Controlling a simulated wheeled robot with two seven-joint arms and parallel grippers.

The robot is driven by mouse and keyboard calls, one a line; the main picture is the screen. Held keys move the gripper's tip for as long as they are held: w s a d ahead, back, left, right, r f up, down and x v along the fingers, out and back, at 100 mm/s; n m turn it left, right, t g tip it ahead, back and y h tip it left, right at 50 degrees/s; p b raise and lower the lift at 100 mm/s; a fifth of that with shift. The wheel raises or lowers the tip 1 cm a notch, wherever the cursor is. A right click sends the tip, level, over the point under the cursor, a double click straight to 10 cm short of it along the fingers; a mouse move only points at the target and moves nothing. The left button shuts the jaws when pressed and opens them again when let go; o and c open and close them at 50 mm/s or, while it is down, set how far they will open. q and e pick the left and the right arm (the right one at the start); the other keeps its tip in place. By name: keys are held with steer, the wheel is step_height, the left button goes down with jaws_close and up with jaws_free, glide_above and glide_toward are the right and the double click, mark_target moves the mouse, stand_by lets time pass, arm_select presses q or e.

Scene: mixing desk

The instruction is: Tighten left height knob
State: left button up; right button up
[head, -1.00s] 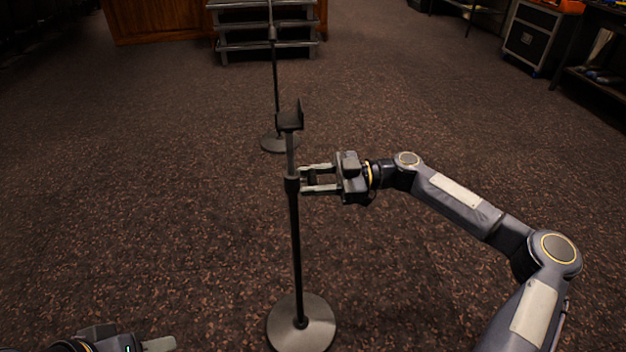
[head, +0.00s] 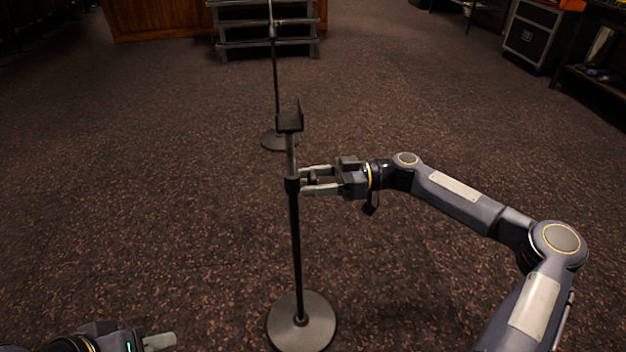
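A black stand (head: 296,240) with a round grey base (head: 302,325) stands upright in the middle of the head view, with a small dark cradle (head: 290,121) on top. A dark height knob (head: 312,179) sticks out to the right of its collar. My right gripper (head: 308,179) comes from the right, with one finger above and one below the knob, and appears shut on it. The fingers partly hide the knob. My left gripper (head: 160,341) shows only partly at the bottom left edge, away from the stand; its opening is not visible.
A second stand (head: 276,85) with a round base is farther back, before grey steps (head: 265,38) and a wooden front (head: 160,22). A black case (head: 530,40) and a shelf are at the upper right. Carpet around the near stand is clear.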

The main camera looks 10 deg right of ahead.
steer(key=d+p, duration=0.1)
steer(key=d, duration=0.6)
steer(key=shift+d, duration=0.4)
steer(key=shift+p, duration=0.35)
steer(key=a+m+p, duration=0.2)
steer(key=m+p, duration=0.3)
steer(key=m, duration=0.5)
steer(key=a+m+p, duration=0.3)
steer(key=m+p, duration=0.2)
steer(key=m, duration=0.5)
steer(key=a+m+p, duration=0.3)
steer(key=m+p, duration=0.1)
steer(key=m, duration=0.6)
steer(key=shift+r+m+p, duration=0.25)
steer(key=shift+m+p, duration=0.15)
